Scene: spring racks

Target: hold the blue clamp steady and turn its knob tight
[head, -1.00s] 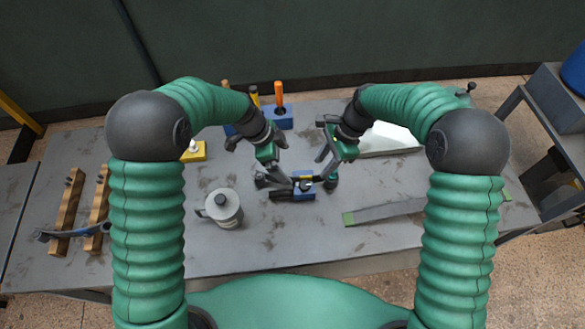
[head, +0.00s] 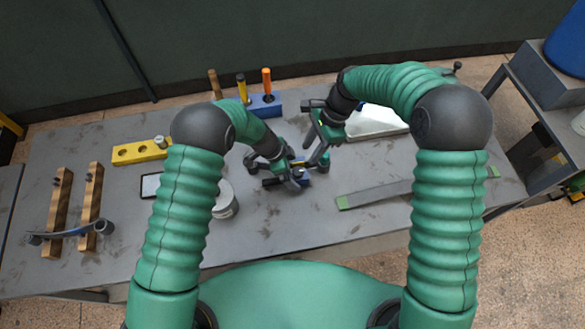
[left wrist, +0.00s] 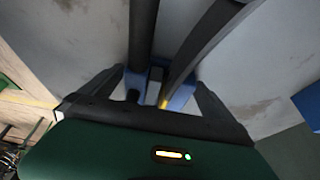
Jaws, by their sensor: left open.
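The blue clamp (head: 306,182) lies on the grey table near the middle, with dark parts around it. My left gripper (head: 290,172) is open and down at the clamp, partly covering it. In the left wrist view the clamp's blue body (left wrist: 182,97) shows between the spread fingers, with dark bars running above it; contact cannot be told. My right gripper (head: 311,122) is open and empty, above and just behind the clamp. The knob cannot be made out clearly.
A blue block (head: 264,106) with upright tools stands behind. A yellow holed block (head: 138,152) and wooden rails (head: 91,205) are at left. A silver can (head: 227,200) is partly behind my left arm. A grey bar (head: 378,194) and white tray (head: 376,123) lie at right.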

